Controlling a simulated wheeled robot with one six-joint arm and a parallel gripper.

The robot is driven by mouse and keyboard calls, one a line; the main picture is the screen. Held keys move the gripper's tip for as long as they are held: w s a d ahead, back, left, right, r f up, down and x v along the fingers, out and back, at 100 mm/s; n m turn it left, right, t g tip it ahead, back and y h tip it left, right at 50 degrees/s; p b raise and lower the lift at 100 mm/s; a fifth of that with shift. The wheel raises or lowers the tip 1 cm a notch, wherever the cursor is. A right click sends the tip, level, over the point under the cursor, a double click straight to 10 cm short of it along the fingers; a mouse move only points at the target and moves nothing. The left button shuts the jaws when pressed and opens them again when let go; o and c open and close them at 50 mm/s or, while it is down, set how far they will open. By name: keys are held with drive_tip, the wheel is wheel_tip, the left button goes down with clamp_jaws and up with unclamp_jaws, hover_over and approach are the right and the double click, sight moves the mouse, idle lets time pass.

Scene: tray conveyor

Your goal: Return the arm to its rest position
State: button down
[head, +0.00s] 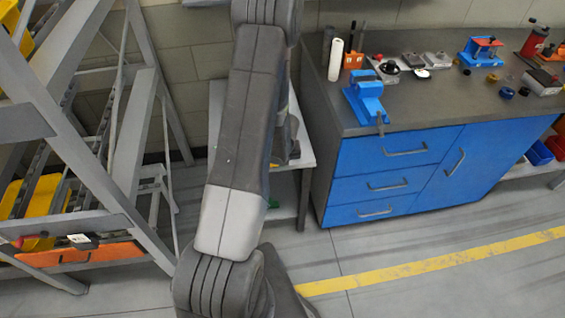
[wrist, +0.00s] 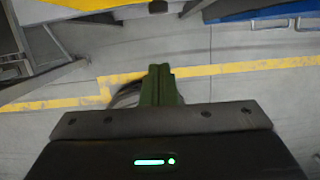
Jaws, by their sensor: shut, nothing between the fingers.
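My arm (head: 240,130) stands up through the middle of the head view and runs out of the top edge. My gripper is outside the head view. In the wrist view my gripper (wrist: 161,72) shows as two green fingers pressed together, with nothing between them. It hangs over the grey floor, in front of a yellow floor line, and touches nothing that I can see.
A grey rack (head: 75,180) with yellow trays stands at the left. A blue workbench (head: 350,170) with a blue vise (head: 368,95) and several tools stands at the right. A small grey table (head: 290,160) is partly hidden behind my arm. The floor (head: 420,295) at front right is clear.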

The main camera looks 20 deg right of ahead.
drive_tip(key=p+v, duration=0.2)
drive_tip(key=v, duration=0.2)
drive_tip(key=shift+s+r, duration=0.1)
drive_tip(key=shift+r, duration=0.3)
drive_tip(key=shift+f, duration=0.1)
